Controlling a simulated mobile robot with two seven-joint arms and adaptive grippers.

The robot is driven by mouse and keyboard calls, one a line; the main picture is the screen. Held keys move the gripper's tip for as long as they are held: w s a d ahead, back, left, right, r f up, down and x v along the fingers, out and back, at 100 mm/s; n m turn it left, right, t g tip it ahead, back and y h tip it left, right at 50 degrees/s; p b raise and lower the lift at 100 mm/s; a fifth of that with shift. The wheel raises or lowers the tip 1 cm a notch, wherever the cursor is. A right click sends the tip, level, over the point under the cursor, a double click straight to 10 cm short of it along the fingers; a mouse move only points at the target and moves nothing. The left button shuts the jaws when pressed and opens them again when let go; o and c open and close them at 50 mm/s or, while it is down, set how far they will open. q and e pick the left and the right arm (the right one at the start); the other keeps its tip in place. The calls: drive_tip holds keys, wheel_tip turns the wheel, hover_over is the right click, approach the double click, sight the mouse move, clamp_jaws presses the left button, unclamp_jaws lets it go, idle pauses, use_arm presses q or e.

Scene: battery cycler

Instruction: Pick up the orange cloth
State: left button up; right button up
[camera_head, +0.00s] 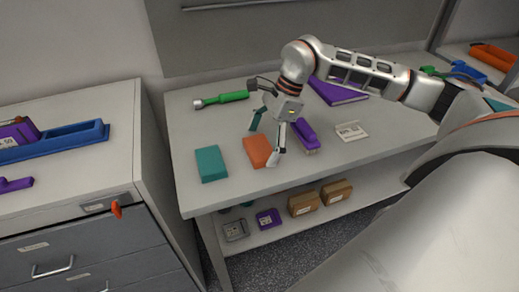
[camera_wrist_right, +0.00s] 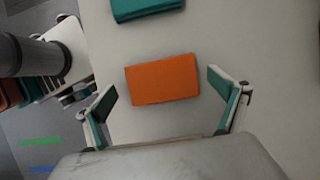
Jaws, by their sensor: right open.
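The orange cloth (camera_head: 257,150) is a folded rectangle lying flat on the white table, right of a teal cloth (camera_head: 211,164). My right gripper (camera_head: 263,142) is open above the orange cloth, with one finger toward each side of it. In the right wrist view the orange cloth (camera_wrist_right: 163,79) lies whole and uncovered, ahead of and between the spread fingers of my right gripper (camera_wrist_right: 168,98). Neither finger appears to touch it. My left gripper is in neither view.
A purple brush (camera_head: 305,134) lies close to the right of the gripper. A green-handled tool (camera_head: 221,99) is behind, and a white card (camera_head: 351,131) is further right. The table's front edge is near the cloth. A cabinet (camera_head: 75,165) stands left across a gap.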

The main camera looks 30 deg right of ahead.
sight(261, 147)
drive_tip(key=c, duration=1.1)
drive_tip(key=shift+c, duration=0.2)
wheel_tip(261, 147, up, 20)
drive_tip(key=p, duration=0.1)
